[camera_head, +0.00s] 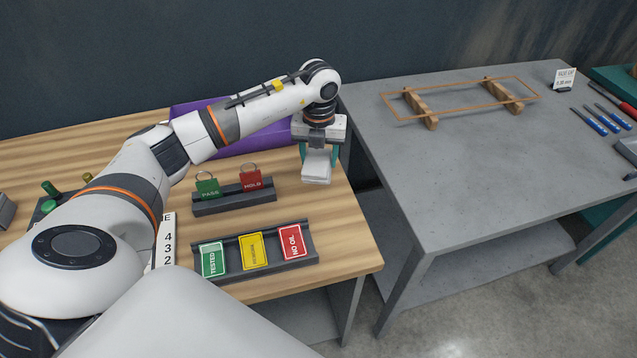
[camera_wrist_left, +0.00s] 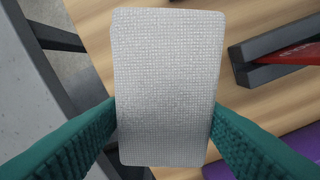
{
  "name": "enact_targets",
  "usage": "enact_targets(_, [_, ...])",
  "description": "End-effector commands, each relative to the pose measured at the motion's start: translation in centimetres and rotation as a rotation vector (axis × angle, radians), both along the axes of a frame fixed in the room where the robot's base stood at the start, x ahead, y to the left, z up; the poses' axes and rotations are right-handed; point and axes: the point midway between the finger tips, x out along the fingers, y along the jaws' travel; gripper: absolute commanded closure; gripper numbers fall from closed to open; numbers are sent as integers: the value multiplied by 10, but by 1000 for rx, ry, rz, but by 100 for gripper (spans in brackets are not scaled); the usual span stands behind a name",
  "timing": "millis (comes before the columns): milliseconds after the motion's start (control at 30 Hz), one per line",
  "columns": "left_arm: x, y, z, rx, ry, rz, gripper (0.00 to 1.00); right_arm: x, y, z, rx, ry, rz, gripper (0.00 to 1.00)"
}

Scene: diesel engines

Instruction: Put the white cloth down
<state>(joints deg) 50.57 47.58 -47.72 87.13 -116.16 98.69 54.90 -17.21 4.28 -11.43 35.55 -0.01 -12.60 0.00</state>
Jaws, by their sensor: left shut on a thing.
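The white cloth (camera_head: 316,167) is a small folded pad below my left gripper (camera_head: 319,155), near the right edge of the wooden table. In the left wrist view the cloth (camera_wrist_left: 168,85) fills the middle and shows a woven texture. The teal fingers of my left gripper (camera_wrist_left: 163,122) press on both its sides, so the gripper is shut on it. The cloth appears to be held above the wooden table (camera_head: 345,235); the exact gap is hard to tell. My right gripper is not in view.
A rack with green PASS and red HOLD tags (camera_head: 252,178) stands left of the cloth. A tray of coloured tags (camera_head: 252,252) lies nearer. A purple bin (camera_head: 235,145) is behind. A grey table (camera_head: 450,180) with a wooden frame stands right, across a gap.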

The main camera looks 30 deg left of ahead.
Motion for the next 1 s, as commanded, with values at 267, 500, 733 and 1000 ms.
enact_targets(267, [0, 0, -34, 0, 1, -1, 70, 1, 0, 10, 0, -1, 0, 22])
enact_targets(500, [-1, 0, -69, 0, 3, -1, 70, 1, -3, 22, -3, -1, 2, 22])
enact_targets(733, [0, 0, -77, 1, 0, -2, 70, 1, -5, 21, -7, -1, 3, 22])
enact_targets(1000, [0, 0, -79, 1, 0, -1, 34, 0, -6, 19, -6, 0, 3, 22])
